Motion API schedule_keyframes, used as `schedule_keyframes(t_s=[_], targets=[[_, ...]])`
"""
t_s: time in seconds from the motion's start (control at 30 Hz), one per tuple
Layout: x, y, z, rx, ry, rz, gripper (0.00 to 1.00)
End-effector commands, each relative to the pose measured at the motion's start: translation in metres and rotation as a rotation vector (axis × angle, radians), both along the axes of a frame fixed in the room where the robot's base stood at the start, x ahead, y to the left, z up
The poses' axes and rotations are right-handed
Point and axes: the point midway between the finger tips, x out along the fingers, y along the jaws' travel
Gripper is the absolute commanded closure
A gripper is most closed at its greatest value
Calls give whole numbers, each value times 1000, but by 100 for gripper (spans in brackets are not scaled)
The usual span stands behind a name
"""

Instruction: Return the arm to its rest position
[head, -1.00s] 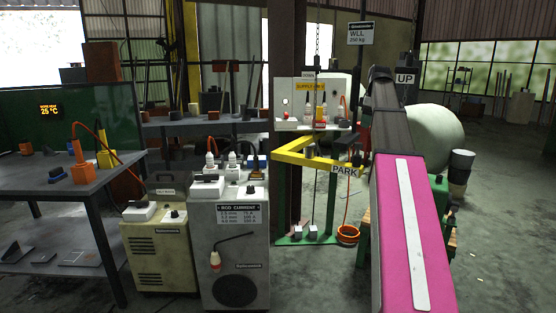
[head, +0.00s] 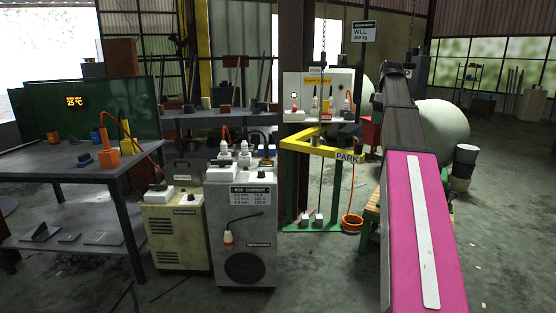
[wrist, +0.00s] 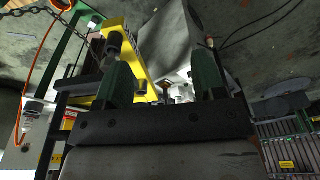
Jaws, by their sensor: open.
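My arm (head: 424,225), with a pink panel and a dark far end, reaches forward on the right of the head view. My gripper itself cannot be made out there. In the wrist view my gripper (wrist: 161,78) shows two green fingers set wide apart on a dark bar. Nothing is held between them. Beyond the left finger is the yellow bracket (wrist: 143,60), which is also in the head view (head: 297,145) with a PARK sign (head: 348,157). The wrist view cannot settle whether finger and bracket touch.
A workbench (head: 75,165) with orange and blue parts stands at the left. A beige cabinet (head: 177,238) and a grey rod current cabinet (head: 242,230) stand beside it. Bare floor shows at the lower middle and far right.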

Motion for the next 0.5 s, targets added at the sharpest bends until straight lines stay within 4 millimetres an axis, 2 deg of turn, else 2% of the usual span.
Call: schedule_keyframes(t_s=[0.5], targets=[[0,11,-35,1,11,-51,36]])
